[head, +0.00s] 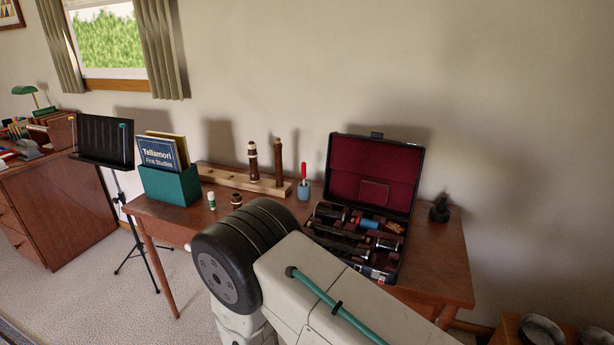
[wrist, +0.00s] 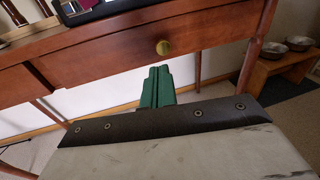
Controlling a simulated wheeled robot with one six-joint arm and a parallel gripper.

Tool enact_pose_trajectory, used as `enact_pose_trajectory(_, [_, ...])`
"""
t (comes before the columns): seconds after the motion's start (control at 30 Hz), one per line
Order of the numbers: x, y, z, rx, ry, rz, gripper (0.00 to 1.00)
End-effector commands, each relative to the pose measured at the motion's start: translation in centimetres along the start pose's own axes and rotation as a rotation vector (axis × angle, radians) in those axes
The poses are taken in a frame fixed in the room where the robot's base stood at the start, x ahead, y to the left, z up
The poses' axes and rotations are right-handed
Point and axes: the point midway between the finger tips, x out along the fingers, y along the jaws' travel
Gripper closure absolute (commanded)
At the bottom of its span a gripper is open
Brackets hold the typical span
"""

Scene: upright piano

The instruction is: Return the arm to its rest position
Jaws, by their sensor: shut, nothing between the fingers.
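My gripper (wrist: 157,72) shows in the wrist view as two green fingers pressed together, with nothing between them. It is in front of the wooden table (wrist: 110,50), near the drawer front with a round brass knob (wrist: 163,47). I cannot tell if the fingers touch the table. In the head view my arm's pale and black links stand in front of the table (head: 440,262), and the gripper itself is hidden.
On the table are an open instrument case (head: 372,172), a green box of books (head: 168,186), a wooden stand (head: 228,177) with upright pieces, and a small blue cup (head: 304,191). A music stand (head: 104,140) is at left. Metal bowls (wrist: 273,50) sit on a low bench at right.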

Motion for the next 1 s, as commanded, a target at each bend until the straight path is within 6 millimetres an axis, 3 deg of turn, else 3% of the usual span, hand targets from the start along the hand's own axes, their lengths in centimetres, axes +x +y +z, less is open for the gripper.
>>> enact_pose_trajectory(0.47, [0.9,-13.2,14.6,0.362,0.161,-0.756,1.0])
enact_pose_trajectory(0.7, [-0.9,-19.6,21.1,0.64,0.272,-1.12,1.0])
enact_pose_trajectory(1.0, [-4.5,-25.5,27.3,1.027,0.419,-1.487,1.0])
